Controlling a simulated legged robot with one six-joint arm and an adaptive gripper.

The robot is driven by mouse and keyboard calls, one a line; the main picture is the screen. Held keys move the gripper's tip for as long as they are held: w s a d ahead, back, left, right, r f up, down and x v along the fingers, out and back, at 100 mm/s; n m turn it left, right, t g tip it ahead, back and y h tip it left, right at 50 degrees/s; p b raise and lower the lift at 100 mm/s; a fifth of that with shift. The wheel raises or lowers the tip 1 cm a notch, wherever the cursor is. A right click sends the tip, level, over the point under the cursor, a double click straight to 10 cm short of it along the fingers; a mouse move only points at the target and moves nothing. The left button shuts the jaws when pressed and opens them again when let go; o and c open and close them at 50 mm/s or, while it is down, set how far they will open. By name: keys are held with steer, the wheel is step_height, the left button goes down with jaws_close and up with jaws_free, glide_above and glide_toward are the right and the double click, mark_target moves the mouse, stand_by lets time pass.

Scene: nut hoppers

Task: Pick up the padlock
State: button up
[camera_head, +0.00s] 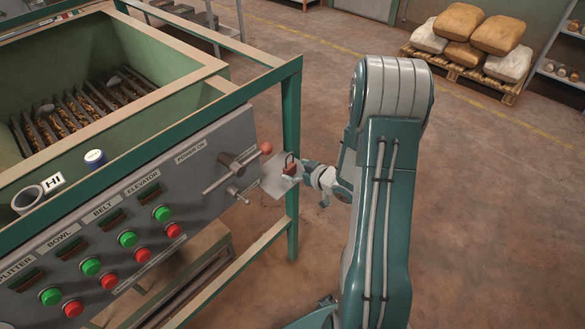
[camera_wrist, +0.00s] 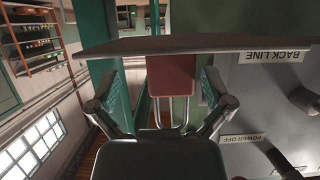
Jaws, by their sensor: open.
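The padlock (camera_head: 290,167) has a red-brown body and shows small at the outer end of the control panel, by a small grey plate (camera_head: 272,185). In the wrist view the padlock (camera_wrist: 171,76) is large, its body against the plate's edge (camera_wrist: 200,43) and its metal shackle towards my palm. My gripper (camera_head: 299,171) reaches it from the right. In the wrist view my gripper (camera_wrist: 160,90) is open, one finger on each side of the padlock, with gaps visible on both sides. In the head view the fingers are too small to make out clearly.
The grey control panel (camera_head: 222,140) has a lever with a red knob (camera_head: 266,148) close left of the padlock. A green frame post (camera_head: 291,150) stands right behind. Green and red buttons line the panel. Sacks on a pallet (camera_head: 467,75) are far off. Floor at right is clear.

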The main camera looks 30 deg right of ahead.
mark_target(288, 164)
steer(key=shift+w+a+f, duration=0.2)
steer(key=shift+w+a, duration=0.5)
steer(key=shift+a, duration=0.35)
steer(key=shift+d, duration=0.45)
steer(key=c, duration=1.3)
steer(key=shift+a, duration=0.15)
steer(key=shift+a, duration=0.1)
step_height(288, 164, up, 10)
